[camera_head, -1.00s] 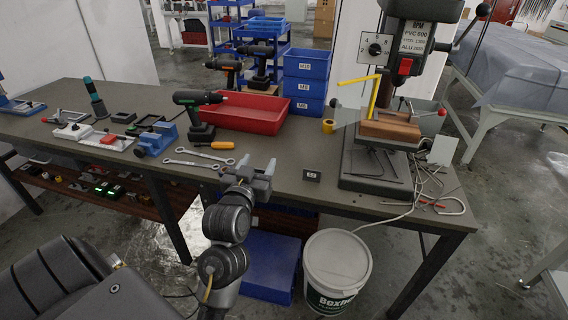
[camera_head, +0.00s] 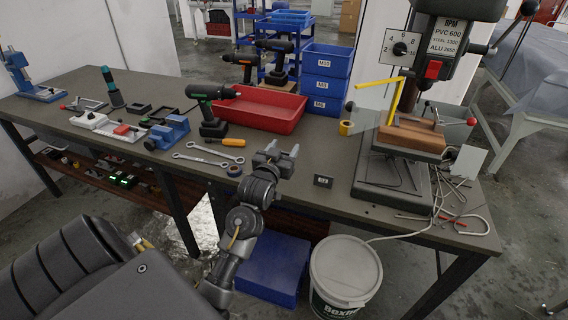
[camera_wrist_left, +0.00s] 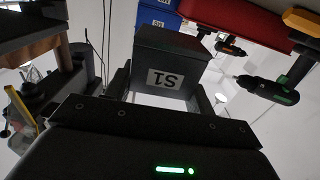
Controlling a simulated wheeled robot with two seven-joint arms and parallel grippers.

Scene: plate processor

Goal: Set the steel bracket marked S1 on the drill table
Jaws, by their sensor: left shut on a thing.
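The bracket marked S1 (camera_wrist_left: 168,62) is a dark block with a white label, reading upside down in the left wrist view. My left gripper (camera_head: 276,157) is shut on it, with a finger on each side. In the head view the gripper is over the front edge of the bench, and I cannot tell the bracket from the fingers. The drill table (camera_head: 405,151) is to the right, under the drill head (camera_head: 436,60). A brown wooden block (camera_head: 411,133) lies on it. My right gripper is not in view.
A small dark block with a label (camera_head: 322,181) stands on the bench between gripper and drill base. A red tray (camera_head: 262,108), a green-black drill (camera_head: 212,108) and wrenches (camera_head: 200,157) lie behind and left. Loose hex keys (camera_head: 460,200) lie right of the drill base.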

